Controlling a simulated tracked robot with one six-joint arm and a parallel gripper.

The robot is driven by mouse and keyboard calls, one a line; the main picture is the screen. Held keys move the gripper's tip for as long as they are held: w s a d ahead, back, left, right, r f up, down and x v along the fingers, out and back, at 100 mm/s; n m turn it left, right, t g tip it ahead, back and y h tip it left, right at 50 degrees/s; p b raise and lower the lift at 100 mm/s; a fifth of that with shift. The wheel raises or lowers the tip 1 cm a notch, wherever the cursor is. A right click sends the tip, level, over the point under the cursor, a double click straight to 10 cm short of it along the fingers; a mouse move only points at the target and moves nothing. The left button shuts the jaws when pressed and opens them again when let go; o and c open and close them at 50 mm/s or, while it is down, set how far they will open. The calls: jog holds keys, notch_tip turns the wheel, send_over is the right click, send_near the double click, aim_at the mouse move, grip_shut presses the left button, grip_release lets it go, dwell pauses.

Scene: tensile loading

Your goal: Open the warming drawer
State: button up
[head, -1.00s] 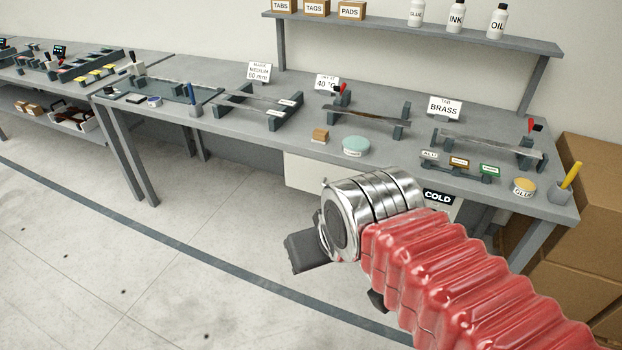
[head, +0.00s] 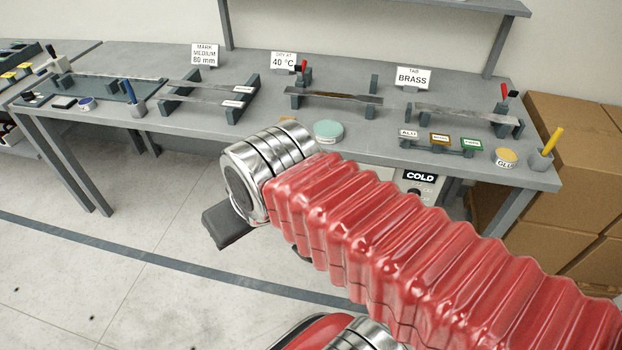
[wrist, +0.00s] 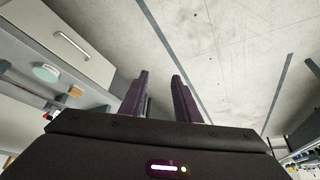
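The warming drawer is mostly hidden behind my red arm in the head view; a pale unit with a black "COLD" display (head: 420,176) shows under the bench. In the wrist view a pale drawer front (wrist: 85,65) with a silver bar handle (wrist: 72,45) is at the upper left. The drawer looks shut. My gripper (wrist: 158,82) has its two dark fingers apart with nothing between them. It is to the right of the handle in the wrist view, not touching it. In the head view the fingers are hidden behind my wrist.
The grey bench (head: 190,130) is above the drawer, with a teal round pad (head: 328,130) near its front edge. Strips on stands, label cards and a cup with a yellow stick (head: 546,150) are on top. Cardboard boxes (head: 575,170) stand at the right. The floor in front is clear.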

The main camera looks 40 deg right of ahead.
jog(key=shift+w+d+f, duration=0.1)
jog(key=shift+d, duration=0.05)
jog(key=w+d+f+m+y, duration=0.8)
jog(key=w+d+f+y, duration=0.2)
jog(key=w+d+f, duration=0.5)
jog(key=s+d+f+m+t+h, duration=0.2)
jog(key=d+f+m+t, duration=0.2)
jog(key=d+f, duration=0.5)
jog(key=s+d+f+m+t+h, duration=0.2)
jog(key=d+f+m+t, duration=0.3)
jog(key=d, duration=1.2)
notch_tip(320, 180, down, 4)
jog(key=shift+s+f+t+h, duration=0.15)
jog(key=shift+s+t+h, duration=0.05)
jog(key=shift+t+h, duration=0.65)
jog(key=shift+w, duration=0.1)
